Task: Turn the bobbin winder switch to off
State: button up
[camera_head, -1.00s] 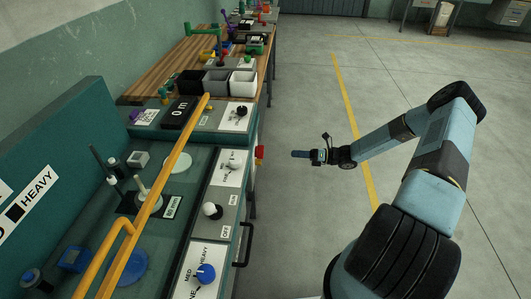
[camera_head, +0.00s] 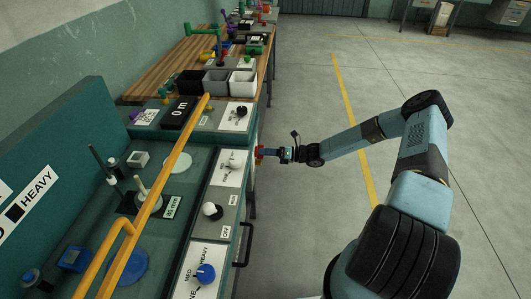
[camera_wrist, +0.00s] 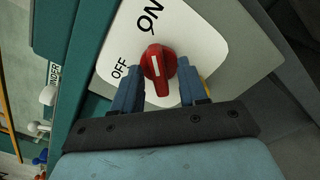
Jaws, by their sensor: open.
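The bobbin winder switch is a red knob (camera_wrist: 158,66) on a white plate (camera_wrist: 190,30) marked ON and OFF, in the wrist view. Its white pointer line runs up the picture, toward ON; OFF is to its left. A label ending in "INDER" (camera_wrist: 52,78) shows at the left. In the head view the red knob (camera_head: 259,152) sticks out of the bench's right side, partly hidden. My gripper (camera_wrist: 159,68) is open, one blue finger on each side of the knob. Whether the fingers touch it cannot be told. My gripper also shows at the knob in the head view (camera_head: 266,152).
A yellow rail (camera_head: 165,180) crosses above the bench. Other knobs stand nearby on the bench's control strip, including a blue one (camera_head: 205,273) and a white one (camera_head: 209,209). A dark handle (camera_head: 246,245) juts from the bench side.

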jog(key=shift+a, duration=0.2)
grip_shut()
dwell(0.3)
